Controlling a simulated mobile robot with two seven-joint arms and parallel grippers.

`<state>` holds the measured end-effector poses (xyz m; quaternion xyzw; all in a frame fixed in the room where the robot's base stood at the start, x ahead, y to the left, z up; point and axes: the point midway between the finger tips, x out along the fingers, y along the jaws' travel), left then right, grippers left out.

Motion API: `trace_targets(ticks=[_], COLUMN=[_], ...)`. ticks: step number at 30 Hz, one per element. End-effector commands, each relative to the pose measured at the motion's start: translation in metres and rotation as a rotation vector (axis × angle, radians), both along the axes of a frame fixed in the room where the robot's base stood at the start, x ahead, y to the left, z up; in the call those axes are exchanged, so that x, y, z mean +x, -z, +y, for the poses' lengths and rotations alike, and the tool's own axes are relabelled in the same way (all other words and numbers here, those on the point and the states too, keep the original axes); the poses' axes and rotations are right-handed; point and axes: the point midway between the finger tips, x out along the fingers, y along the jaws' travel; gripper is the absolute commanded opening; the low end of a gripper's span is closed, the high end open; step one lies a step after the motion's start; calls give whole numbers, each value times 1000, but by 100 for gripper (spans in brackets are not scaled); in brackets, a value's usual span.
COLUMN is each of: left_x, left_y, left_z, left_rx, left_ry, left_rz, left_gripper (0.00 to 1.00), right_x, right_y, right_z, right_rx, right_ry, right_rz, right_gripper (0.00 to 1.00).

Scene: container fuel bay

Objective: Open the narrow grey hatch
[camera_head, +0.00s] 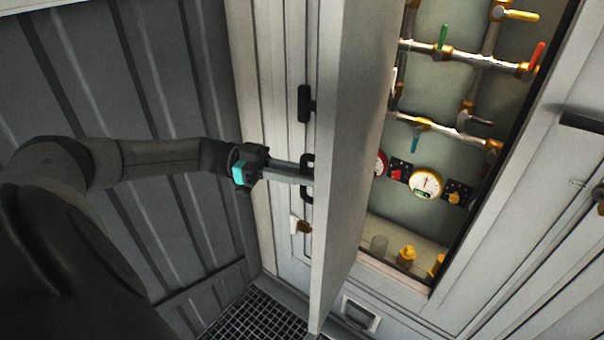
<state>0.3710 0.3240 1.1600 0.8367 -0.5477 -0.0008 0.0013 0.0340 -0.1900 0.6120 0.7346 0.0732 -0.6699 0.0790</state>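The narrow grey hatch (350,150) stands swung well open, seen steeply from its side. The lit cabinet interior shows to its right. A black handle (307,192) sticks out from the left side of the hatch, on the face turned away from me. My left gripper (303,177) comes in from the left, with its grey fingers together at this handle; it looks shut on it. The fingertips are partly hidden at the handle. My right gripper is not in view.
Inside the cabinet are pipes with coloured valves (443,40) and a round gauge (426,183). Another black handle (304,103) sits higher on the left. A ribbed dark wall (180,80) stands left, and a floor grating (258,316) lies below.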

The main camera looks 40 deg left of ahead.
Motion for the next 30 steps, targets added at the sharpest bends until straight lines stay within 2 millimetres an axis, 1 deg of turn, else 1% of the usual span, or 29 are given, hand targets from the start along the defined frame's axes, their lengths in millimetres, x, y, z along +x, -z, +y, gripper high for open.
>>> trace_targets(ticks=[1,6,8,9,16,19,23,30], left_x=[0,0,0,0,0,-2,-10,-30], left_y=[1,0,0,0,0,1,2,3], left_z=[0,0,0,0,0,6,24,72], left_rx=[1,1,1,1,1,2,4,4], left_ry=[-2,-1,0,0,0,-1,-3,-5], left_rz=[2,0,0,0,-1,1,1,-1], left_gripper=[19,39,45,47,47,47,47,47], right_x=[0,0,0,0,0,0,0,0], right_y=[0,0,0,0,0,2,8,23], right_z=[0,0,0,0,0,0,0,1], right_rx=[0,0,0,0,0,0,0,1], right_ry=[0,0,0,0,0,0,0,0], right_rz=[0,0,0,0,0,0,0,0], right_gripper=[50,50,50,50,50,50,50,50])
